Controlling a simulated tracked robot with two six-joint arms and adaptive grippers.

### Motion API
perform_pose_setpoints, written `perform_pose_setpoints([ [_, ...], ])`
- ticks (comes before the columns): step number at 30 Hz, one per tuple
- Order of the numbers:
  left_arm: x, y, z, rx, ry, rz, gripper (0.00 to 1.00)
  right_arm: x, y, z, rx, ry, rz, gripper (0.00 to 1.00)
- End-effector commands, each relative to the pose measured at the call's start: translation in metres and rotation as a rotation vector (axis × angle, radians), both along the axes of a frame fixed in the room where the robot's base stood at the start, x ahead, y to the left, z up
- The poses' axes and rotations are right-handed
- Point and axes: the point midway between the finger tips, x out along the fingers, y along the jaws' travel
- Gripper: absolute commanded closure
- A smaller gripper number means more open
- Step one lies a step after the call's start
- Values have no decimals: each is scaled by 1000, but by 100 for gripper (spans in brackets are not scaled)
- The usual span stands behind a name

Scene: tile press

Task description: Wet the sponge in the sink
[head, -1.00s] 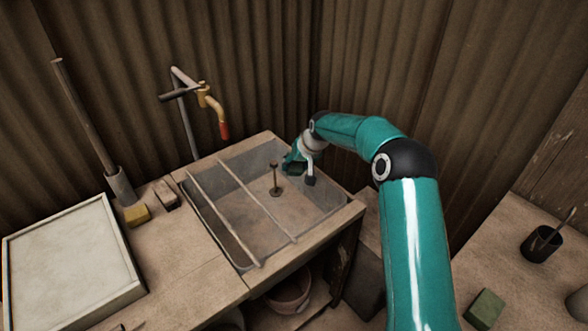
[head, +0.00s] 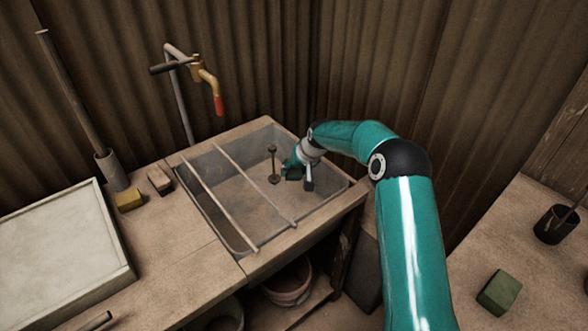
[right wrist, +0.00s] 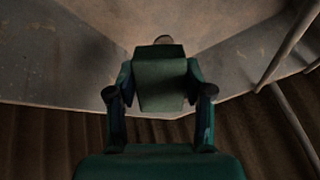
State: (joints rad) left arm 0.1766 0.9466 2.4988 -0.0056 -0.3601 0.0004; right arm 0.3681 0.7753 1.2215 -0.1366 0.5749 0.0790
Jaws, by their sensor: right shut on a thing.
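My right gripper (head: 294,171) is shut on a dark green sponge-like block (right wrist: 160,78), seen between its two fingers in the right wrist view. It holds the block inside the sink basin (head: 222,236), near its far right corner. A small upright post with a round foot (head: 273,178) stands on the basin floor just left of it. Whether the block touches the floor or any water, I cannot tell. A brass tap with a red tip (head: 218,104) hangs behind the sink. A similar green block (head: 499,292) lies on the right-hand table. My left gripper is out of view.
Two thin bars (head: 256,184) cross the basin. Left of the sink are a yellow block (head: 129,201), a brownish block (head: 159,180), a rod in a grey holder (head: 111,168) and a pale framed board (head: 122,276). A dark cup (head: 553,224) stands at right.

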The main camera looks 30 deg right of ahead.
Motion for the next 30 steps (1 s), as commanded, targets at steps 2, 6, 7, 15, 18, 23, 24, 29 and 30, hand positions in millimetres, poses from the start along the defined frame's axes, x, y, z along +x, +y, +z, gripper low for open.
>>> perform_pose_setpoints([
  [2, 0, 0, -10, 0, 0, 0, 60, 0, 0, -13, 0, 0, -1, 77],
  [6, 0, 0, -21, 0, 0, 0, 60, 0, 0, -27, 0, 0, -1, 77],
  [7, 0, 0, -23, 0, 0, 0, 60, 0, 0, -30, 0, 0, -1, 77],
  [15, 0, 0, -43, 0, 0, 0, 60, -1, -1, -57, 0, 0, -1, 77],
  [18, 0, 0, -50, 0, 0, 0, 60, -1, -1, -67, 0, 1, -2, 77],
  [23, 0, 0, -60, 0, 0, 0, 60, -1, -1, -81, 0, 0, -2, 77],
  [24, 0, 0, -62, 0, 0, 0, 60, -1, -1, -84, 0, 0, -2, 77],
  [29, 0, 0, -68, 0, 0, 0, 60, -1, -1, -92, 0, 0, -1, 77],
  [30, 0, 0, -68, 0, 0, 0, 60, -1, -1, -93, 0, 0, -1, 77],
])
